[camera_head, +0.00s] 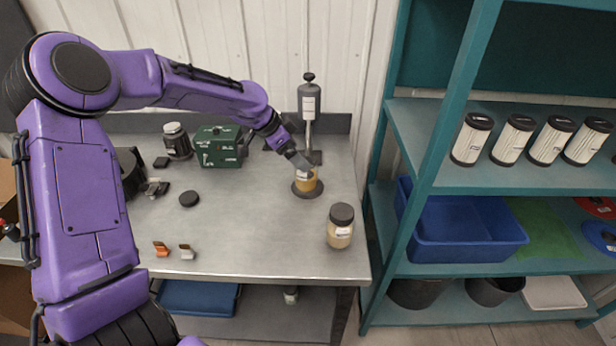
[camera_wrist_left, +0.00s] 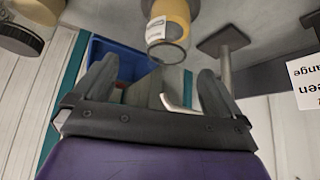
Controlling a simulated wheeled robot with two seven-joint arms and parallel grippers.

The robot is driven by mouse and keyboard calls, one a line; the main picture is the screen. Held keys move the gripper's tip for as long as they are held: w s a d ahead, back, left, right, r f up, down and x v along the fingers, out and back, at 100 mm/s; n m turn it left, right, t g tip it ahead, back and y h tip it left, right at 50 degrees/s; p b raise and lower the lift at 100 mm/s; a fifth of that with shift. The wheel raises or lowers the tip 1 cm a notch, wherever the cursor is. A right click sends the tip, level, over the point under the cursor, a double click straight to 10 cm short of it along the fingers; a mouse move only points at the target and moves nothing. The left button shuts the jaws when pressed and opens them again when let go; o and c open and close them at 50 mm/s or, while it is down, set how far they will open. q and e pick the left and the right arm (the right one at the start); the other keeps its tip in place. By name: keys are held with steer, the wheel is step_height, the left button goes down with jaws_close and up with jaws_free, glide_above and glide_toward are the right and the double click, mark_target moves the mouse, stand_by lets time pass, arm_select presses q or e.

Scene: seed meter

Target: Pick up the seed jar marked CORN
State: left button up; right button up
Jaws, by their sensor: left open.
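A jar with yellow contents and a white label (camera_head: 307,187) stands on a dark round base on the bench, and it also shows in the left wrist view (camera_wrist_left: 172,22). A second jar with a dark lid and pale contents (camera_head: 340,233) stands nearer the bench's front right corner. I cannot read the label on either jar, so I cannot tell which is marked CORN. My left gripper (camera_head: 300,164) is at the upper part of the yellow jar and partly covers it. In the left wrist view its fingers (camera_wrist_left: 157,88) are apart with no jar between them. My right gripper is not in view.
A grey dispenser on a post (camera_head: 309,100) stands just behind the yellow jar. A teal shelf (camera_head: 438,183) with a blue bin (camera_head: 465,240) is on the right.

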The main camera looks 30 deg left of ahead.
arm_select(q)
steer(key=x, duration=0.2)
steer(key=p+x, duration=0.1)
steer(key=x, duration=0.1)
steer(key=w+a+x, duration=0.1)
steer(key=x, duration=0.2)
steer(key=shift+r+p, duration=0.15)
steer(key=shift+p, duration=0.15)
steer(key=shift+s+d+r, duration=0.1)
steer(key=shift+s+r, duration=0.15)
steer(key=shift+s, duration=0.2)
steer(key=shift+w, duration=0.1)
steer(key=c, duration=1.5)
jaws_close()
